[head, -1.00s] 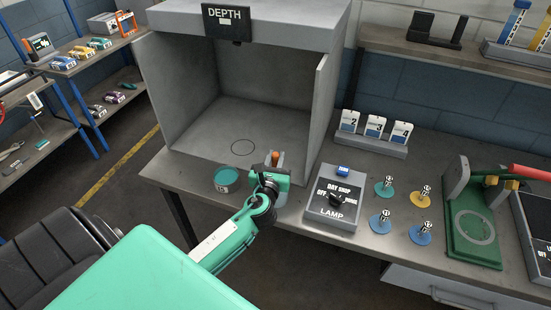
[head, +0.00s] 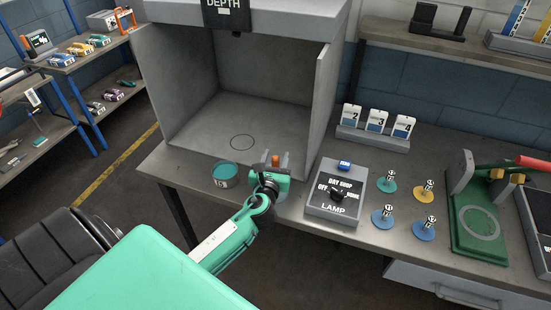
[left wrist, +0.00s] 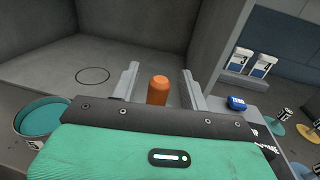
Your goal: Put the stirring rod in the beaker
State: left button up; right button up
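An orange upright cylinder (left wrist: 158,90), which looks like the stirring rod's handle, stands between the fingers of my left gripper (left wrist: 160,82). The fingers are apart, with a visible gap on both sides of the orange part. In the head view my left gripper (head: 274,166) hides whatever is below the orange top (head: 283,160). My right gripper is not in view.
A grey open booth (head: 240,115) with a circle drawn on its floor stands behind. A lamp switch box (head: 335,205), several coloured discs with small posts (head: 386,183) and a green press (head: 480,235) are to the right. Numbered cards (head: 375,125) stand behind them.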

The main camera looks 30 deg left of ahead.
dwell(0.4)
pick_arm(q)
jog(key=v, duration=1)
jog(key=shift+p, duration=0.45)
